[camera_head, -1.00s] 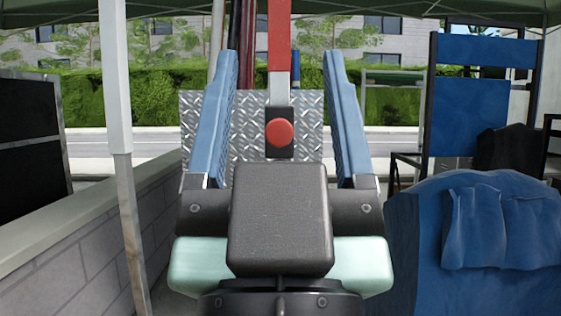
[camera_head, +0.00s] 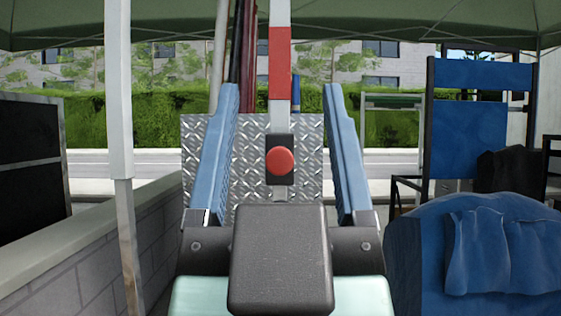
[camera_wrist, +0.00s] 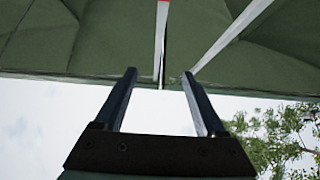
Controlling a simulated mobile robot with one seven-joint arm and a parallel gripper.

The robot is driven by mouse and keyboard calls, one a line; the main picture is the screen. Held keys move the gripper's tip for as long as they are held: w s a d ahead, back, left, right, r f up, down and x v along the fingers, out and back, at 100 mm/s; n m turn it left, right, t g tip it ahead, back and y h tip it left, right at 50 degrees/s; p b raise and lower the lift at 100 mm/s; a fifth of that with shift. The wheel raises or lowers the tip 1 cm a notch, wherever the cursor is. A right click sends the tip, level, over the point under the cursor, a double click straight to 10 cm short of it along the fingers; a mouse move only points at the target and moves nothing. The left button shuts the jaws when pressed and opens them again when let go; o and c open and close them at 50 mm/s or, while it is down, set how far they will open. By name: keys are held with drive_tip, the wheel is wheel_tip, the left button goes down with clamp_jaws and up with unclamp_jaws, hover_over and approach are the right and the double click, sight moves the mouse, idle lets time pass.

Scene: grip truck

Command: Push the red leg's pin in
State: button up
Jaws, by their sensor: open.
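The red leg is a pale upright post with a red band (camera_head: 280,62), straight ahead in the head view. Its pin is a round red button (camera_head: 281,160) on a black collar, below the band. My gripper (camera_head: 281,90) is open and empty, with its two blue fingers spread left and right of the post in the picture. The button shows between the fingers, untouched. The wrist view shows the two fingers (camera_wrist: 158,76) apart, pointing up toward the canopy, with a pale post and a bit of red above them.
A green canopy (camera_head: 340,20) is overhead. A white pole (camera_head: 118,90) and a low block wall (camera_head: 90,255) stand left. A diamond-plate panel (camera_head: 205,130) is behind the post. Blue fabric (camera_head: 500,240) and a blue chair (camera_head: 470,110) are at right.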

sight(280, 159)
drive_tip(key=shift+o, duration=0.2)
drive_tip(key=w+f+g+p, duration=0.1)
drive_tip(key=w+g+p, duration=0.2)
drive_tip(key=p, duration=1.1)
drive_tip(key=w+f+g+p, duration=0.2)
drive_tip(key=w+p, duration=0.7)
drive_tip(key=p, duration=0.5)
drive_tip(key=w+f+g+p, duration=0.1)
drive_tip(key=w+g+p, duration=0.3)
drive_tip(key=p, duration=1)
drive_tip(key=shift+w+f, duration=0.15)
drive_tip(key=shift+w, duration=0.6)
drive_tip(key=shift+w+f, duration=0.15)
drive_tip(key=shift+w, duration=0.6)
drive_tip(key=shift+c, duration=0.2)
